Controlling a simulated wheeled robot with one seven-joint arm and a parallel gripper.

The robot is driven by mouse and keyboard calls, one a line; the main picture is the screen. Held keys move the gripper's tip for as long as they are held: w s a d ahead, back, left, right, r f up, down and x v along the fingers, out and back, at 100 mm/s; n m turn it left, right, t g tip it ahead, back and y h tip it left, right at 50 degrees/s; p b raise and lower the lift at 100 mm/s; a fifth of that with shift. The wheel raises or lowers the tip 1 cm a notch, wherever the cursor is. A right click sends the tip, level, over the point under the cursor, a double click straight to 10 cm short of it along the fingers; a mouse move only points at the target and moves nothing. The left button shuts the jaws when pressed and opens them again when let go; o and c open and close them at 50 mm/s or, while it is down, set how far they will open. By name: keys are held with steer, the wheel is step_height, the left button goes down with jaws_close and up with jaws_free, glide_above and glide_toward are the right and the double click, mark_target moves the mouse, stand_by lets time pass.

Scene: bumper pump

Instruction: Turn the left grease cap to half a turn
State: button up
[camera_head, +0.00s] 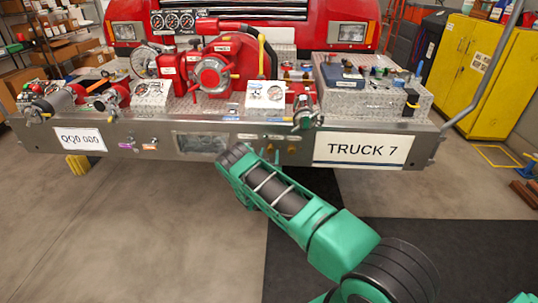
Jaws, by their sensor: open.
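The red pump (212,75) stands on the truck's front bumper deck, with a round, spoked centre fitting. I cannot pick out the left grease cap for certain. Two small brass-coloured fittings (268,149) sit side by side on the bumper face, right of centre, and are too small to identify. My green arm reaches from the lower right up to the bumper's front. Its dark rounded joint is near the bumper's lower edge. My gripper cannot be made out in this view.
The metal bumper (225,118) carries hose fittings at left (45,103), a capped outlet (304,112) and a treadplate box (376,90) at right. A "TRUCK 7" plate (361,150) is on its face. A yellow cabinet (470,65) stands at right.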

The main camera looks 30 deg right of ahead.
steer(key=shift+x, duration=0.9)
steer(key=c, duration=1)
steer(key=shift+c, duration=0.2)
steer(key=shift+m, duration=0.3)
